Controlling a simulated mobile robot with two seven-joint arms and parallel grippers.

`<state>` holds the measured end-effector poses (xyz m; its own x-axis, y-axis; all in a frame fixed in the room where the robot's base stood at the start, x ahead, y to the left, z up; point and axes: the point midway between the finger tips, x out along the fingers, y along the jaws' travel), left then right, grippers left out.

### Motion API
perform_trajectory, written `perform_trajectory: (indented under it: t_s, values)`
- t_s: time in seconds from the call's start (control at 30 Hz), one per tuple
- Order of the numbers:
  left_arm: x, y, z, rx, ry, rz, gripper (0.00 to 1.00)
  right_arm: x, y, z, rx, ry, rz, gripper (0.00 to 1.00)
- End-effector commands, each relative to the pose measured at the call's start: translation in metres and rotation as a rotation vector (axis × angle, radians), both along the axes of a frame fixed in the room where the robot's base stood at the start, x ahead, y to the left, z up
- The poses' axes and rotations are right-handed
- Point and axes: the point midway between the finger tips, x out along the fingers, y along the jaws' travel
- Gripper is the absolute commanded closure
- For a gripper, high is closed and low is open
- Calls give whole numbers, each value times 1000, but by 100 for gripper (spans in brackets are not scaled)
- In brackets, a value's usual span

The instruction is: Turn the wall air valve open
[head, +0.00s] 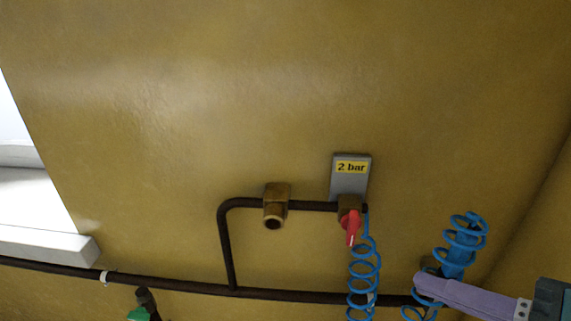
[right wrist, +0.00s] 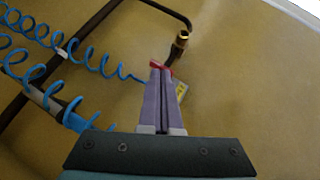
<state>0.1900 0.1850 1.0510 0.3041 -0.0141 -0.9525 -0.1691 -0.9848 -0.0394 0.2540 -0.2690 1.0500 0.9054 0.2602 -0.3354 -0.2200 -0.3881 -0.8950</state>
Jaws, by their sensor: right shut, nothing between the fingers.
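The wall air valve has a brass body (head: 349,203) at the right end of a dark pipe, under a grey plate (head: 350,181) with a yellow "2 bar" label. Its red handle (head: 351,228) points down and slightly toward me. My right gripper (head: 418,280) has shut purple fingers, empty, to the right of and below the handle, apart from it in the head view. In the right wrist view the shut fingers (right wrist: 160,72) point toward the red handle (right wrist: 158,64), which shows just past their tips and is partly covered. My left gripper is not in view.
A blue coiled hose (head: 364,270) hangs below the valve. A thicker blue coil (head: 462,243) is by my right fingers. A brass fitting (head: 275,204) sits left on the pipe. A long dark pipe (head: 180,283) runs below. The wall above is bare.

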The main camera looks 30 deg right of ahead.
Motion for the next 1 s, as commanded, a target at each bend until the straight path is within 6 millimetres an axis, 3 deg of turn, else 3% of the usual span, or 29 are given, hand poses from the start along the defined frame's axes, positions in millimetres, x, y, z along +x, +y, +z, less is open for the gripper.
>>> perform_trajectory:
  t_s: [0.03,0.1,0.3,0.57,1.0]
  values:
    - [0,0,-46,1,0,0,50,-1,-14,-38,61,-34,-25,100]
    - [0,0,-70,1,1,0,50,-2,-32,-49,155,-89,-58,100]
    - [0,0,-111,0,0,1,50,-6,-66,-55,339,-210,-95,100]
    - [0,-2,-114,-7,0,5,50,3,-72,-46,394,-252,-98,100]
    - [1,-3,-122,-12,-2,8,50,88,-51,-45,393,-255,-98,100]
